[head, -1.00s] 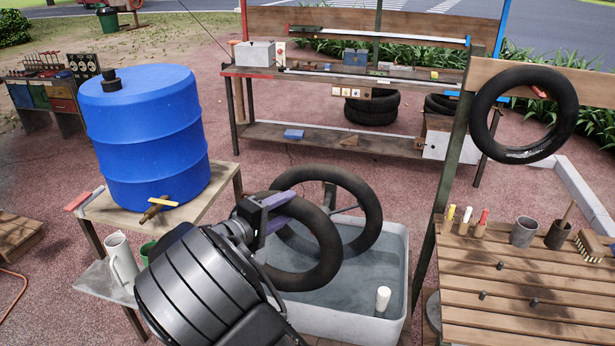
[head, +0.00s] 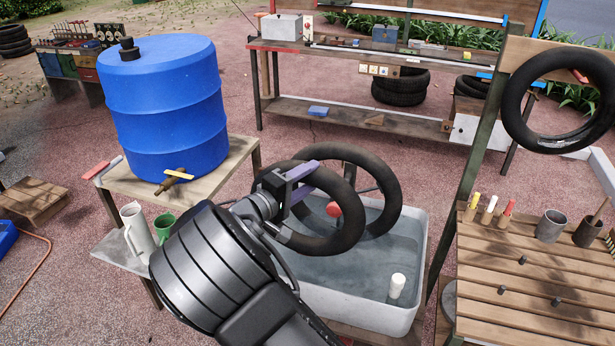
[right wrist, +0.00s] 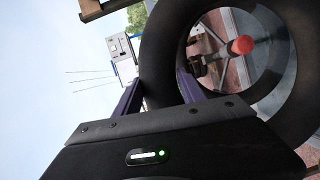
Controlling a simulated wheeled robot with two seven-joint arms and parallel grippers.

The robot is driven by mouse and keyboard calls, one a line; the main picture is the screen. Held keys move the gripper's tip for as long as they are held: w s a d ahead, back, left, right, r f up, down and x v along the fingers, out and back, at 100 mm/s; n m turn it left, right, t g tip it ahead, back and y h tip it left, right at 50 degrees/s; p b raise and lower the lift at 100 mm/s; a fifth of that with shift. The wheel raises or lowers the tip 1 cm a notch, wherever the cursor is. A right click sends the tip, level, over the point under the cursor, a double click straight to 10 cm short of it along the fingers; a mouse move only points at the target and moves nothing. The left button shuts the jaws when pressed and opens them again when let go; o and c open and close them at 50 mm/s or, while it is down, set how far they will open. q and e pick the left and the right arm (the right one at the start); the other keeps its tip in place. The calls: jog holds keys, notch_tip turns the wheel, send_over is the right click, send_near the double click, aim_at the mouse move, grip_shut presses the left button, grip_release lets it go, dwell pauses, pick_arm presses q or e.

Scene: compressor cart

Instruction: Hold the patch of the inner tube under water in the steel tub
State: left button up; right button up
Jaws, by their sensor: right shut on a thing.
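The black inner tube (head: 342,238) hangs upright in my right gripper (head: 297,180), whose purple fingers are shut on its upper left side. In the right wrist view the tube (right wrist: 160,55) passes between the fingertips (right wrist: 160,97). The grey steel tub (head: 421,240) holds water (head: 350,277). The tube's lower part hangs over the tub's back left; I cannot tell whether it touches the water. I cannot make out the patch. My left gripper is out of view.
A second black ring (head: 391,190) stands close behind the tube. A red round end (head: 334,209) shows through the tube. A white cylinder (head: 397,285) stands in the tub. A blue barrel (head: 165,110) is left, a slatted table (head: 520,290) right.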

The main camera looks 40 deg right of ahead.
jog(key=shift+f+b, duration=6.5)
jog(key=shift+f, duration=1.7)
jog(key=shift+r, duration=0.1)
jog(key=shift+r+p, duration=6.55)
jog(key=shift+r, duration=2.35)
